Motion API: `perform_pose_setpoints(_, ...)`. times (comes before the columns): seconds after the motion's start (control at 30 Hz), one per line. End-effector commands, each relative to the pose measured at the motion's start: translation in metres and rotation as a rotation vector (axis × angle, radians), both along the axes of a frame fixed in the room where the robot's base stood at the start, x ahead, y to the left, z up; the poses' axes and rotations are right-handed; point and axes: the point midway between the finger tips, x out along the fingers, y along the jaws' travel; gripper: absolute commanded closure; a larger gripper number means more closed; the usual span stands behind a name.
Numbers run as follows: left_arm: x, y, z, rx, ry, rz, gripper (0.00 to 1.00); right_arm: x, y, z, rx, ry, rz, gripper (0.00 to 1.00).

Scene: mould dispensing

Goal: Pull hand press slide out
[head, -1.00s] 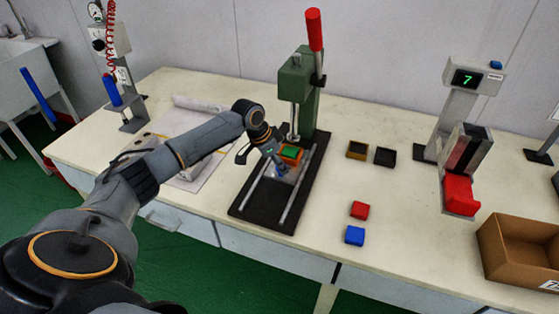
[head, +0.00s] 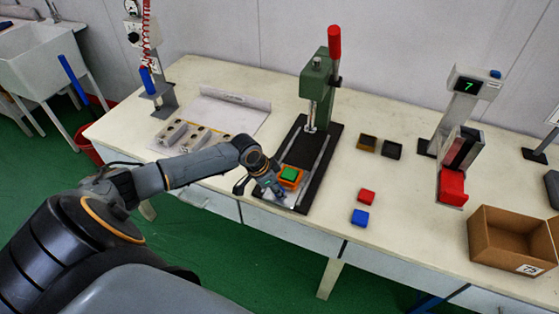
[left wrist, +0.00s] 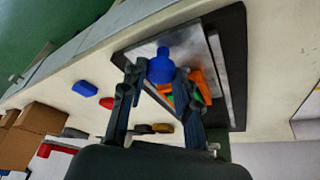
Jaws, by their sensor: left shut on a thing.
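The hand press (head: 317,92) has a green column, a red lever pointing up and a black base with two rails. Its silver slide plate (left wrist: 198,58) is at the front end of the rails, clear of the ram. An orange mould (head: 291,184) with a green block (head: 289,174) in it sits on the slide. My left gripper (head: 276,190) is at the slide's front end, shut on the blue knob (left wrist: 160,68), which shows between its fingers in the left wrist view. In the head view the gripper mostly hides the knob. My right gripper is not in view.
A red block (head: 367,196) and a blue block (head: 360,217) lie right of the press. Two small dark moulds (head: 367,143) (head: 392,149) lie behind them. A dispenser reading 7 (head: 466,95) and a cardboard box (head: 508,239) stand further right.

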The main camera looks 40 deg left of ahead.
Motion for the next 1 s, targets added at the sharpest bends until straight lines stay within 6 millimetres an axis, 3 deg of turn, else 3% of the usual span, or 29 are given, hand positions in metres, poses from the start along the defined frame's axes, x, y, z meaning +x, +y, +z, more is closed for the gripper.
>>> perform_pose_setpoints(0.3, -0.004, -0.002, -0.003, -0.003, 0.01, -0.002, 1.0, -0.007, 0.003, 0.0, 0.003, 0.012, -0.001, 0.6)
perform_pose_setpoints(0.33, -0.004, -0.002, -0.003, -0.004, 0.011, -0.003, 0.67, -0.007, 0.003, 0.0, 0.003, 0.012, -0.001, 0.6)
perform_pose_setpoints(0.43, -0.004, -0.002, -0.003, -0.004, 0.011, -0.003, 0.47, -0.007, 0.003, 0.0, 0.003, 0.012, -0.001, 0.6)
perform_pose_setpoints(0.77, -0.003, -0.001, -0.001, -0.001, 0.006, -0.001, 0.47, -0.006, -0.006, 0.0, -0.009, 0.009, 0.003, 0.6)
perform_pose_setpoints(1.0, -0.013, 0.007, 0.029, 0.002, 0.003, -0.003, 0.47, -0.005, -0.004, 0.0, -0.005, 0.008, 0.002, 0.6)
